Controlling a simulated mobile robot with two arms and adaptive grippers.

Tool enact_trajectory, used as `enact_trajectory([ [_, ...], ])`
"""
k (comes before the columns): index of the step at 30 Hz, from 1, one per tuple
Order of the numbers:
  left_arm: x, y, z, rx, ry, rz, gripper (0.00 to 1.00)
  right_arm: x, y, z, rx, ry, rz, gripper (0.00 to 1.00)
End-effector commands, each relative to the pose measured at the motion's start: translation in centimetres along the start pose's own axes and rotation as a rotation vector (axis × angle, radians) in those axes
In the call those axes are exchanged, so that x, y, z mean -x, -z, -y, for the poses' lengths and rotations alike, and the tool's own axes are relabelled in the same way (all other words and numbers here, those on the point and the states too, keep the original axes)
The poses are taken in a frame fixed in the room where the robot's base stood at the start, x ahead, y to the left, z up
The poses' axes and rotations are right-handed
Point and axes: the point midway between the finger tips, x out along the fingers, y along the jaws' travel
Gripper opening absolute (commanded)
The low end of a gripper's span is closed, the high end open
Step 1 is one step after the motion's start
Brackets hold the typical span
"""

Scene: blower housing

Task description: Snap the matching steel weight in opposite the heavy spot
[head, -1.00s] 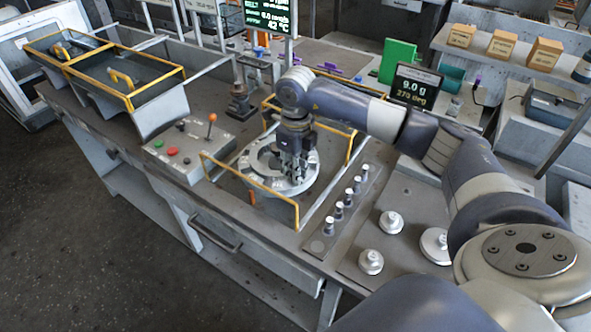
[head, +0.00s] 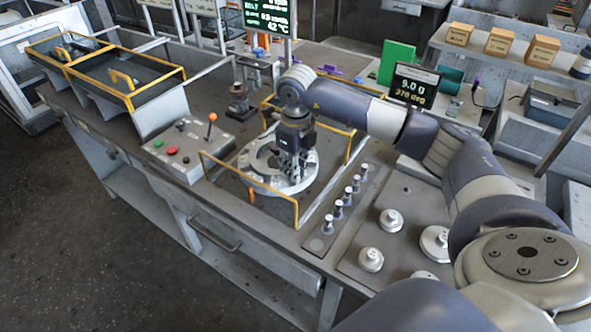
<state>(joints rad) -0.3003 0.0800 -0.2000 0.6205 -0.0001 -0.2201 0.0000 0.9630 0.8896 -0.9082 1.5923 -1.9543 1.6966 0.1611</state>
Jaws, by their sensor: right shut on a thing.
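My right gripper (head: 290,166) points down over the right side of the pale metal rotor ring (head: 254,178), which lies flat within a yellow-railed guard. Its fingers are shut on a small steel weight, which they hide; I cannot tell whether it touches the ring. Several small steel weights (head: 338,208) stand in a row on a strip right of the ring. A dark display (head: 413,87) reads 9.0 g and 270 deg. My left gripper is not in view.
Yellow guard rails (head: 248,182) stand close around the ring. A control box (head: 190,147) with buttons and an orange-knobbed lever is to the left. Round metal weights (head: 391,221) stand on a plate at the right. Yellow-edged bins (head: 105,78) are at the far left.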

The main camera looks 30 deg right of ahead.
Motion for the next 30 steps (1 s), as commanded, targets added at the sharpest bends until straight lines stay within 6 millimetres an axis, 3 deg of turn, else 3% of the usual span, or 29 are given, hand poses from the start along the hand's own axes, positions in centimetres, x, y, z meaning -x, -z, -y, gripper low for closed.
enact_trajectory([
  [1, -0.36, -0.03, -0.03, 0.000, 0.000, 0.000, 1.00, -2.51, 1.19, -0.96, 0.014, -0.019, -0.050, 0.00],
  [7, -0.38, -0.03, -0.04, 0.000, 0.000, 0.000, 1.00, -2.53, 1.19, -0.96, 0.015, -0.019, -0.050, 0.00],
  [8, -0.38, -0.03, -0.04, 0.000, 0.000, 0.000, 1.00, -2.54, 1.19, -0.96, 0.015, -0.019, -0.050, 0.21],
  [10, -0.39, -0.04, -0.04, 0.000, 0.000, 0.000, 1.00, -2.54, 1.19, -0.96, 0.014, -0.019, -0.050, 0.37],
  [30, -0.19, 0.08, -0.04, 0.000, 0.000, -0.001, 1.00, -2.25, 1.38, -0.49, 0.005, -0.007, -0.053, 0.38],
])
